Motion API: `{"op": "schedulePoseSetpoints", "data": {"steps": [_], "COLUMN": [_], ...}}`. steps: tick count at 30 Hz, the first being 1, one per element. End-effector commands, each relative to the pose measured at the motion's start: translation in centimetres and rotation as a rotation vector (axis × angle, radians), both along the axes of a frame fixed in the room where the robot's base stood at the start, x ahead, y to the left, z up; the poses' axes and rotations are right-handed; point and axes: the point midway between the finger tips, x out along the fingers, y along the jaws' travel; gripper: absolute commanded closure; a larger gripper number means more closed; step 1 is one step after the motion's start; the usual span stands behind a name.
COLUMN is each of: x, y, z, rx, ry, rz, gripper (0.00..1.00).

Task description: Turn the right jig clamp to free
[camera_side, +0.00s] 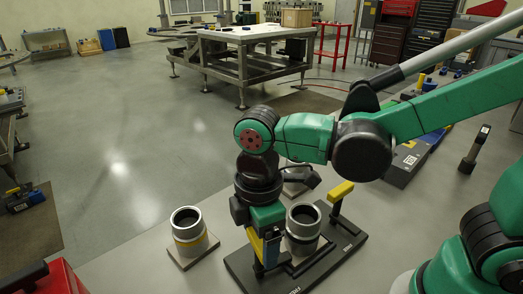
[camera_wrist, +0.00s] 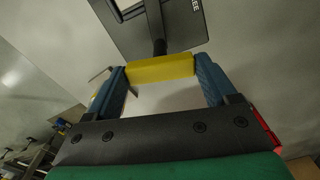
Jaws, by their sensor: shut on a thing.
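The far clamp handle (camera_side: 342,191) stands free of my gripper. My gripper (camera_side: 265,247) points down at the plate's near left end, at the other clamp. In the wrist view its blue fingers (camera_wrist: 160,82) are shut on that clamp's yellow handle (camera_wrist: 160,68), one finger at each end of the bar. Its post runs to the plate (camera_wrist: 150,20), where part of a label ending in "EE" shows. I cannot tell the clamp's exact angle.
A grey metal ring part (camera_side: 302,222) stands upright between the two clamps, close beside my gripper. Another ring part (camera_side: 188,226) with a yellow band stands on a square base (camera_side: 193,254) to the left. Open floor (camera_side: 120,150) lies beyond.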

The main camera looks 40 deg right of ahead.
Motion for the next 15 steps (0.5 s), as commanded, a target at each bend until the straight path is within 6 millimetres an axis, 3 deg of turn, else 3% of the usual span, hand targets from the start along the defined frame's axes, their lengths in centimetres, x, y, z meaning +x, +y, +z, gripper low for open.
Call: {"op": "schedulePoseSetpoints", "data": {"steps": [15], "x": [0.02], "y": [0.04], "z": [-0.01], "rx": [0.001], "ry": [-0.002], "rz": [-0.484], "gripper": [0.74]}}
